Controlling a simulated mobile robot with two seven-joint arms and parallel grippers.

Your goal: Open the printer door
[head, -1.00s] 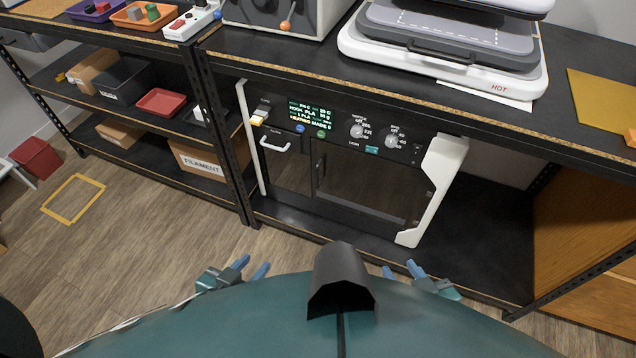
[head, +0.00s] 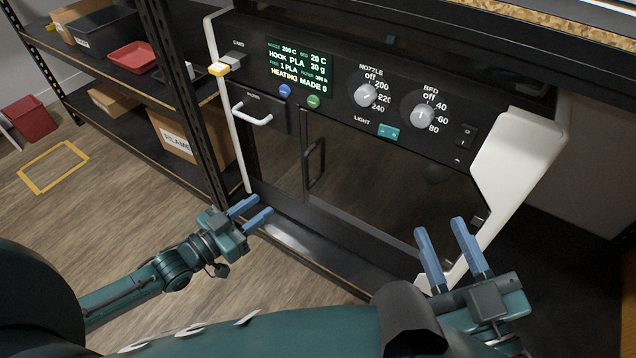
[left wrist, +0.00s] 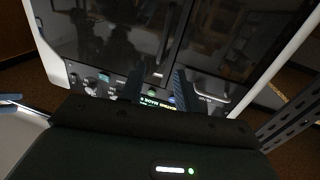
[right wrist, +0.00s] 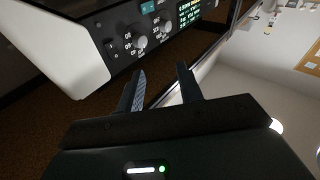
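The printer (head: 330,40) stands on the lower shelf, with white side panels and a black control face. Its dark glass door (head: 385,195) appears closed, with a dark vertical handle (head: 316,163) near its left edge. My left gripper (head: 256,210) is open and empty, in front of and below the printer's left part. My right gripper (head: 440,232) is open and empty, in front of the door's lower right. Neither touches the handle. The left wrist view shows the door (left wrist: 105,35) upside down beyond the fingers. The right wrist view shows the knobs (right wrist: 140,42) and a white side panel (right wrist: 80,68).
A filament drawer with a white handle (head: 252,116) sits left of the door. A black shelf post (head: 185,90) stands to the left. Side shelves hold a red tray (head: 132,57) and a cardboard box (head: 172,138). The wood floor (head: 90,215) is open at left.

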